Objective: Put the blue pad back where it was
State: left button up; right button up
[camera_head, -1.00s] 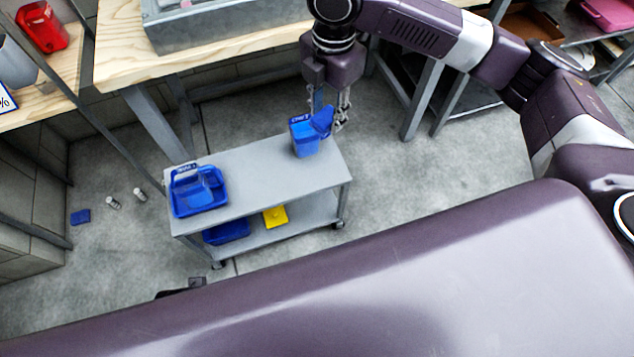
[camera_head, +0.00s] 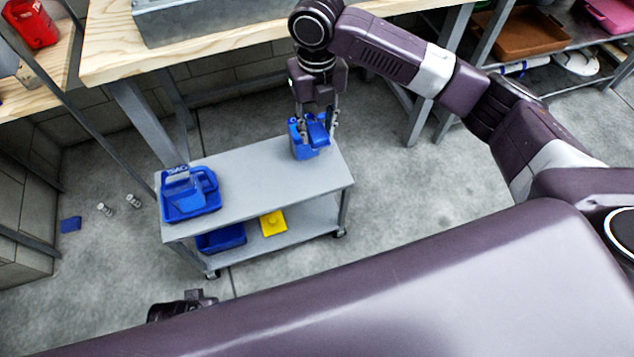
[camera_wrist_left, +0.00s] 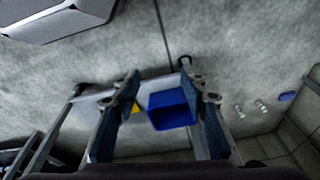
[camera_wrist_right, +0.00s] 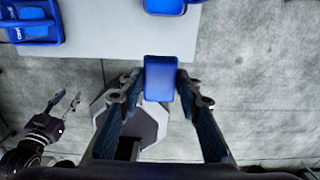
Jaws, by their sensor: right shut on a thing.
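The blue pad (camera_head: 317,131) is held in my right gripper (camera_head: 317,112) above the right end of the grey cart's top shelf (camera_head: 255,178). In the right wrist view the pad (camera_wrist_right: 160,78) sits between the two fingertips, touched from both sides. A blue container (camera_head: 303,148) stands right beside the pad on the shelf. The pad partly covers it in the head view. My left gripper (camera_head: 182,304) shows only partly at the lower edge of the head view. In the left wrist view its fingers (camera_wrist_left: 165,98) are wide apart, with nothing gripped.
A blue caddy (camera_head: 190,205) stands at the cart's left end. A blue bin (camera_head: 221,238) and a yellow item (camera_head: 273,223) are on the lower shelf. A small blue item (camera_head: 70,224) and two small cylinders lie on the floor. A wooden bench (camera_head: 110,62) stands behind.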

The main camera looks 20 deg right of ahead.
pick_arm(q)
notch_tip(320, 180, down, 8)
jog(key=s, duration=0.2)
pick_arm(e)
jog(key=shift+f, duration=0.3)
jog(key=b, duration=0.3)
send_over(317, 182)
notch_tip(317, 182, down, 15)
jog(key=shift+s+r, duration=0.1)
jog(key=shift+r, duration=0.05)
pick_arm(q)
notch_tip(317, 182, up, 15)
jog(key=w+b, duration=0.1)
jog(key=w, duration=0.1)
jog(key=shift+w, duration=0.2)
pick_arm(e)
jog(key=shift+f, duration=2.35)
pick_arm(q)
jog(key=shift+a, duration=0.1)
pick_arm(e)
jog(key=shift+f, duration=0.15)
jog(key=o, duration=1)
jog(key=shift+c, duration=0.2)
jog(key=shift+o, duration=0.3)
